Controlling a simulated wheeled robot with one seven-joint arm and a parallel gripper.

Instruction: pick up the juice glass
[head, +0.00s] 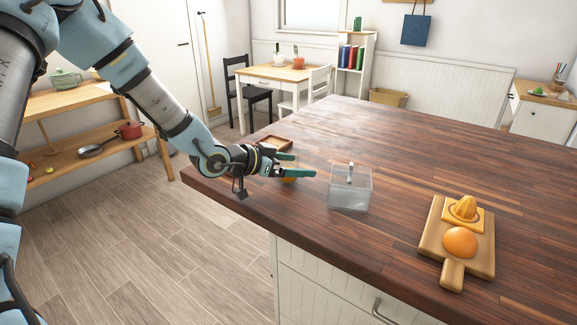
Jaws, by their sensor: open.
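My gripper (305,165) reaches in from the left, low over the near left part of the wooden counter, with its green-tipped fingers apart and pointing right.
A clear square container (349,190) with an upright piece in it stands just right of the fingertips. A wooden tray (272,142) lies behind my gripper. A board (481,258) with an orange and a juicer is at the right. The counter (430,150) is clear farther back.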

